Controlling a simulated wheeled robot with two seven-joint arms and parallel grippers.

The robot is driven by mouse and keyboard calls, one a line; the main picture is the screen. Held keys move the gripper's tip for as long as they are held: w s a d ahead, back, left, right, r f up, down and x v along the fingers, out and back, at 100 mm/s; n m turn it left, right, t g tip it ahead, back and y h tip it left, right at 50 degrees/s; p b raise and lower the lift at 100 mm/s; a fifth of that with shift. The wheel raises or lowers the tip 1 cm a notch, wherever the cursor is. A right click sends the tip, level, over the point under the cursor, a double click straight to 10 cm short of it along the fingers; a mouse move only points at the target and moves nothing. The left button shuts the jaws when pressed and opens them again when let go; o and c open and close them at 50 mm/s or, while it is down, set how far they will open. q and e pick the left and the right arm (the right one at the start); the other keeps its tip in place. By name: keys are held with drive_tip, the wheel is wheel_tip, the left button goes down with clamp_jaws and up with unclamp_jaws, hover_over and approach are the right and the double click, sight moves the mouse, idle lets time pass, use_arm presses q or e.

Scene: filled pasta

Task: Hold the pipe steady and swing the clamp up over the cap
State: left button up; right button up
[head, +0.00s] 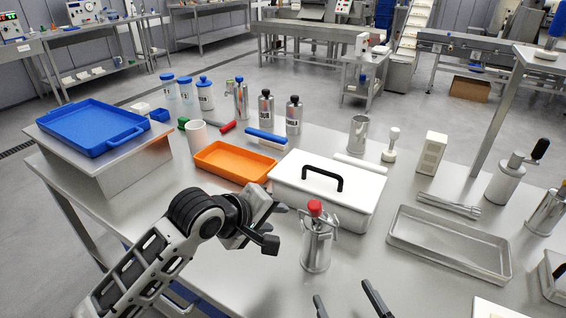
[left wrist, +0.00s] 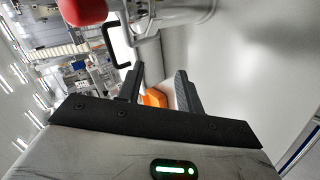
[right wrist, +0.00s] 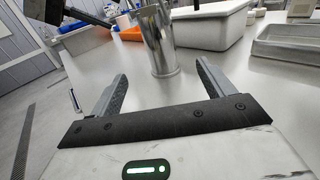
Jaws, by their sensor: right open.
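A short upright metal pipe (head: 316,250) stands on the steel table, with a red knob (head: 315,208) and metal clamp parts at its top. I cannot make out the clamp's exact position. My left gripper (head: 275,226) is open and empty, just left of the pipe's upper part. The left wrist view shows the red knob (left wrist: 84,10) and the pipe (left wrist: 182,10) at its top edge, outside the fingers. My right gripper (head: 346,300) is open in front of the pipe. In the right wrist view the pipe (right wrist: 160,45) stands beyond the open fingertips, between their lines, not touched.
A white box (head: 345,190) with a black handle stands close behind the pipe. An orange tray (head: 232,163) is behind left, a shallow metal tray (head: 450,245) to the right. Bottles, a blue tray (head: 92,128) and other metal vessels stand further out.

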sight(315, 238)
drive_tip(key=shift+w+a, duration=0.1)
drive_tip(key=shift+w, duration=0.2)
use_arm(q)
drive_tip(key=s+d+r+n+g+y, duration=0.1)
drive_tip(key=r+n+g, duration=0.5)
drive_tip(key=r, duration=0.8)
drive_tip(key=shift+s+d+r+n, duration=0.35)
drive_tip(key=shift+s+d, duration=0.25)
drive_tip(key=shift+s, duration=0.45)
use_arm(e)
drive_tip(key=x, duration=1.5)
drive_tip(key=shift+w+a, duration=0.15)
drive_tip(key=c, duration=1.4)
drive_tip(key=shift+o, duration=0.2)
